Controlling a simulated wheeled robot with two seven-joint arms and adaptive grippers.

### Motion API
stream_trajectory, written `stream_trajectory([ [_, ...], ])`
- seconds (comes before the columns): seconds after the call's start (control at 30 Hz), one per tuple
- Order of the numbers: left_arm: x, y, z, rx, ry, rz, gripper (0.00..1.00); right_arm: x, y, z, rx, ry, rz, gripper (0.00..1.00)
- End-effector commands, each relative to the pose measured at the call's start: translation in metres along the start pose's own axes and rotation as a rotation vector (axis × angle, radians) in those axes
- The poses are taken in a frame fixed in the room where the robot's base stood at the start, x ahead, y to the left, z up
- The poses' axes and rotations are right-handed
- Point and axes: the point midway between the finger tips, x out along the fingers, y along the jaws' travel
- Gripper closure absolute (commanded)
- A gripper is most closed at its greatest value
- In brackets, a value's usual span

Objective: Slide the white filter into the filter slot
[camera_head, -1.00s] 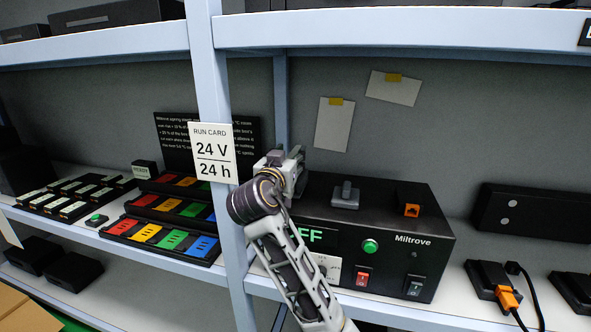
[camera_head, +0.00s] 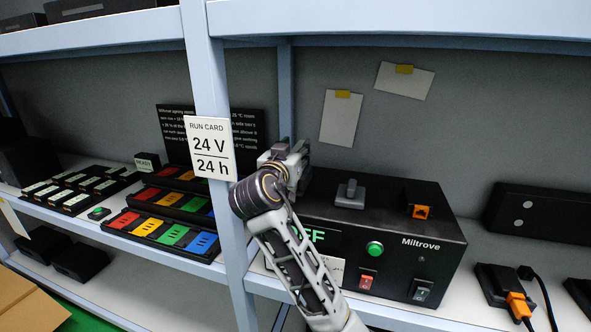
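No white filter and no filter slot can be made out in the head view. My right arm comes up from the bottom, and my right gripper (camera_head: 290,165) is at the left end of the black Miltrove box (camera_head: 385,255), near the shelf post. The wrist and arm hide most of the gripper's fingers, so I cannot tell whether it is open or holds anything. A grey lever-like piece (camera_head: 349,193) stands on top of the box, right of the gripper. My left gripper is not in view.
The shelf post (camera_head: 222,240) with the run card (camera_head: 211,148) stands just left of my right arm. Coloured modules (camera_head: 165,232) sit in black trays to the left. An orange plug (camera_head: 519,303) with a black cable lies at right. Another shelf edge (camera_head: 430,25) runs above.

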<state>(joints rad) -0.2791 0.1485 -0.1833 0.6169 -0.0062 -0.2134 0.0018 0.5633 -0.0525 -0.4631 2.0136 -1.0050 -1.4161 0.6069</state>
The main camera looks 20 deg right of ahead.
Motion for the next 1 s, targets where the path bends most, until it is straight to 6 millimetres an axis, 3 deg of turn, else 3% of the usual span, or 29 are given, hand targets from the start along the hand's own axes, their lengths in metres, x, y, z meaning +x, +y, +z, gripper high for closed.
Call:
stream_trajectory([
  [0.03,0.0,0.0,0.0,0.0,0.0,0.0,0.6,0.0,0.0,0.0,0.0,0.0,0.0,0.7],
  [0.27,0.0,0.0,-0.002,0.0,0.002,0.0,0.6,0.0,0.0,0.0,0.0,0.0,0.0,0.99],
  [0.7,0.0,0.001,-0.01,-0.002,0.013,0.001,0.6,0.0,0.0,-0.004,0.001,0.001,0.0,1.0],
  [1.0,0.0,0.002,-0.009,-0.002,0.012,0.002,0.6,0.0,0.0,-0.029,0.004,0.001,-0.001,1.0],
])
